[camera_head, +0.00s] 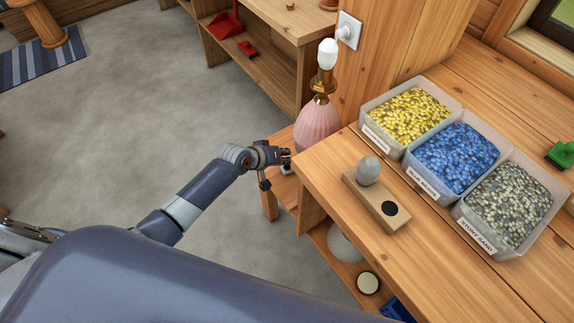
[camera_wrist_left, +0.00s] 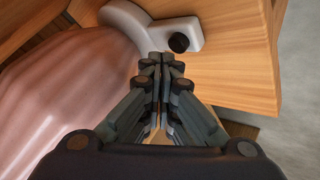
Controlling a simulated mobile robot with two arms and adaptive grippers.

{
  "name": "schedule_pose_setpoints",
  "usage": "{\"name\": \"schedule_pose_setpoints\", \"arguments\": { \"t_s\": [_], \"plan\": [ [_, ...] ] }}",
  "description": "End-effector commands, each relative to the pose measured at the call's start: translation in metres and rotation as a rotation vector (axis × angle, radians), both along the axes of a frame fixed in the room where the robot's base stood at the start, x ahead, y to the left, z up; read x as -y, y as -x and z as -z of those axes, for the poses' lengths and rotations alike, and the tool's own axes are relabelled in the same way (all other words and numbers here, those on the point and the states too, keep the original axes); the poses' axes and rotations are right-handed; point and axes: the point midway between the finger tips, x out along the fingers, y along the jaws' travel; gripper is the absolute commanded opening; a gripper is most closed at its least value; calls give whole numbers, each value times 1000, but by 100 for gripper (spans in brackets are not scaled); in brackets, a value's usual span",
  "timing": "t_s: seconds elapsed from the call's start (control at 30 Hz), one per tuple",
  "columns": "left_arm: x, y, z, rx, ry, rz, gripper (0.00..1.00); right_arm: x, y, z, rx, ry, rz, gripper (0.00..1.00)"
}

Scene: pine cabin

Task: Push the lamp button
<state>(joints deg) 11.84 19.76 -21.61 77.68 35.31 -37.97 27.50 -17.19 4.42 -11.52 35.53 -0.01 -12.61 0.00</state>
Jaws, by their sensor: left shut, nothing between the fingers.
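The lamp has a pink ribbed body (camera_head: 318,127), a brass neck and a bare white bulb (camera_head: 328,53). It stands on a low wooden stand beside the workbench. The wrist view shows its pink body (camera_wrist_left: 70,95) at left and its pale grey foot (camera_wrist_left: 135,22). A round black button (camera_wrist_left: 178,43) sits on an arm of that foot. My left gripper (camera_head: 288,156) is shut and empty, close to the lamp's lower body. In the wrist view its closed fingertips (camera_wrist_left: 161,60) are just short of the button. I cannot tell whether they touch it. The head view hides the button.
On the workbench (camera_head: 315,170) lies a wooden block (camera_head: 363,203) with a grey knob and a black disc. Bins of yellow, blue (camera_head: 452,155) and grey pebbles stand behind it. A wall socket (camera_head: 347,30) is behind the lamp. Open floor (camera_head: 150,90) lies to the left.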

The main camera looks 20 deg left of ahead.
Motion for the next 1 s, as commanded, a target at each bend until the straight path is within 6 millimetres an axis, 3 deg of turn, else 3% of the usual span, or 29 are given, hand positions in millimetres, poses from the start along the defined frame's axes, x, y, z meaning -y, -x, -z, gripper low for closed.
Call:
{"name": "schedule_pose_setpoints", "arguments": {
  "t_s": [1.0],
  "plan": [
    [0,0,11,2,0,1,0,4,0,6,0,5,0,64]
  ]
}}
